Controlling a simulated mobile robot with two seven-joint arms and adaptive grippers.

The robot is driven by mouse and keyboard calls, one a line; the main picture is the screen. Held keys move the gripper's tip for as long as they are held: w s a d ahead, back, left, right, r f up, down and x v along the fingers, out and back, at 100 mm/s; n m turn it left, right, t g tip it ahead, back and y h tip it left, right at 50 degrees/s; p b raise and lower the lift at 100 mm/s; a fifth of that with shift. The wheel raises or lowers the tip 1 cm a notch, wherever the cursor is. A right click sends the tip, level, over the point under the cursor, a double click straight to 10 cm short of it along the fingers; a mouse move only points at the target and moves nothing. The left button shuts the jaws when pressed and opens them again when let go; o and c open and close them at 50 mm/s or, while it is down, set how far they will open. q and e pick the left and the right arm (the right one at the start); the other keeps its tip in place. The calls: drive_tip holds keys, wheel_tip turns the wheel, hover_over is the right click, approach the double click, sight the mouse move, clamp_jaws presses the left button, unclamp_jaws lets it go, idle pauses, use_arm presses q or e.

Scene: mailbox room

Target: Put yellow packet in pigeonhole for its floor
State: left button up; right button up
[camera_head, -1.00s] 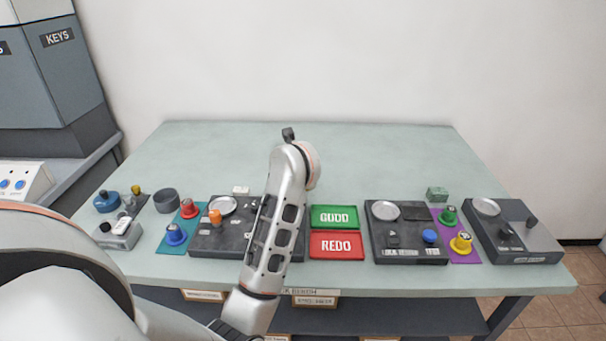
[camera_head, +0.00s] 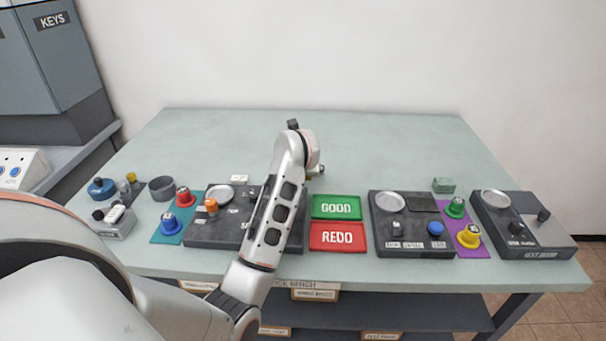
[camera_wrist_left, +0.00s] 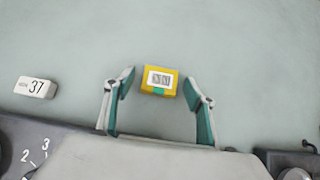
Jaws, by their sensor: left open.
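The yellow packet (camera_wrist_left: 159,81) lies on the grey-green bench top. It is a small yellow block with a white printed label and a green patch; the print is too small to read. My left gripper (camera_wrist_left: 160,78) is open, with one finger on each side of the packet and gaps between. In the head view my left forearm hides most of the gripper; a fingertip (camera_head: 321,170) shows right of the wrist. My right gripper is not in view. No pigeonholes can be made out.
Dark panels with dials (camera_head: 408,240), a green GOOD tray (camera_head: 336,214) and a red REDO tray (camera_head: 337,245) line the front edge. The back of the bench (camera_head: 390,135) is clear.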

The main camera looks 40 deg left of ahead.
use_arm(q)
drive_tip(key=c, duration=1.3)
drive_tip(key=shift+c, duration=0.2)
